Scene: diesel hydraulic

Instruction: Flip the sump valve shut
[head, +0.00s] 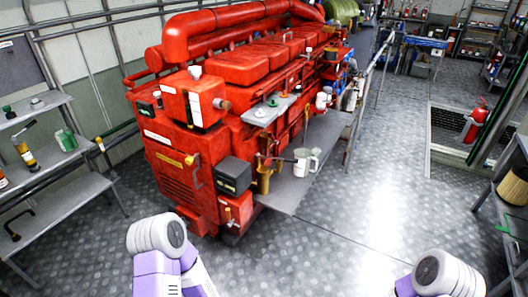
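The large red diesel engine (235,75) stands left of centre, with its near end facing me. I cannot tell for sure which part is the sump valve. Low on the near corner is a small red box (236,208) with a pale label and a small fitting on its face. Beside it are a black box (233,175) and an upright brass-coloured fitting (264,178). No valve position can be read at this size. Parts of my two purple and white arms show at the bottom edge, left and right. Neither gripper is in view.
A grey platform (290,190) along the engine's right side carries a pale mug-like container (302,162). Shelves (60,165) with bottles stand at the left. A red extinguisher (476,120) stands at the right by a fenced grating. The patterned floor (350,230) in front is clear.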

